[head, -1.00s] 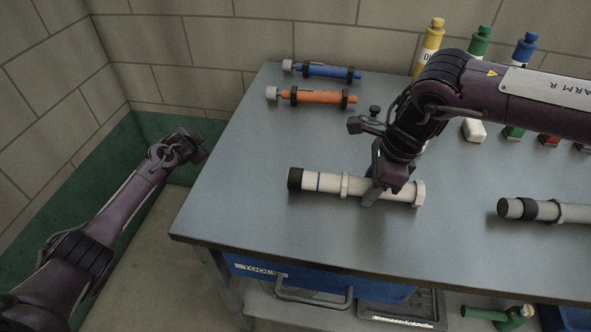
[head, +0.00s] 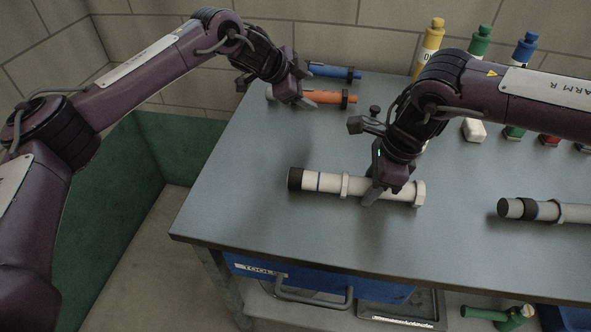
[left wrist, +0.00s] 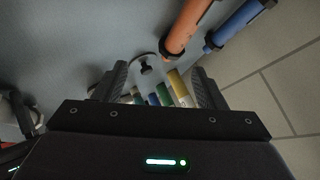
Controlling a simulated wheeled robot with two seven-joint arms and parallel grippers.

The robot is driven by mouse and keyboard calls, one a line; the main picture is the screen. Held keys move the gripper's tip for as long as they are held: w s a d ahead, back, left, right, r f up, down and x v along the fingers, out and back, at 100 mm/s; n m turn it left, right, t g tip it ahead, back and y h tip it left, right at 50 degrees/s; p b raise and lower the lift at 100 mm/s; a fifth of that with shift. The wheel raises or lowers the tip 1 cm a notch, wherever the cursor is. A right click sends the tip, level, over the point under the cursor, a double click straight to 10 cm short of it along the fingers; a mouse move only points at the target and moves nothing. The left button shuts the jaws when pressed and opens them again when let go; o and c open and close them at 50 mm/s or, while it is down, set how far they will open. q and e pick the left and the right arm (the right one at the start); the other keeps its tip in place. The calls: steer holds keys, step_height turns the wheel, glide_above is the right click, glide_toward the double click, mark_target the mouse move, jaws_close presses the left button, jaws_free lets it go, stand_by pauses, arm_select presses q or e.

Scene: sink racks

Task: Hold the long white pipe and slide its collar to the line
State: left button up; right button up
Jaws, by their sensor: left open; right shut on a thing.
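A long white pipe (head: 328,183) lies across the bench with a black cap at its left end and a flange at its right end. A thin blue line (head: 319,181) circles it near the cap. The raised white collar (head: 345,185) sits right of that line, with a gap between them. My right gripper (head: 378,194) is shut on the pipe to the right of the collar and hides part of it. My left gripper (head: 305,90) is open and empty, above the back left of the bench by the orange tube (head: 322,97). Its open fingers show in the left wrist view (left wrist: 160,88).
A blue tube (head: 330,71) lies behind the orange one. Another white pipe (head: 550,211) with a black cap lies at right, cut off by the frame. Yellow, green and blue bottles (head: 478,42) stand at the back. The bench front left (head: 235,205) is clear.

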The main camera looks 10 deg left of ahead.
arm_select(q)
steer(key=s+d+r+m+g, duration=0.1)
steer(key=s+d+m+g, duration=0.15)
steer(key=s+d, duration=0.4)
steer(key=n+g+y, duration=0.1)
steer(key=g+y, duration=0.3)
steer(key=y, duration=0.2)
glide_above(297, 172)
steer(key=shift+w+r, duration=0.2)
steer(key=shift+r, duration=0.15)
steer(key=shift+s+a+f+g, duration=0.1)
steer(key=shift+s+g, duration=0.1)
steer(key=shift+g, duration=0.05)
steer(key=shift+f+n, duration=0.25)
steer(key=shift+f, duration=0.05)
step_height(297, 172, down, 9)
steer(key=shift+f, duration=0.1)
steer(key=c, duration=0.9)
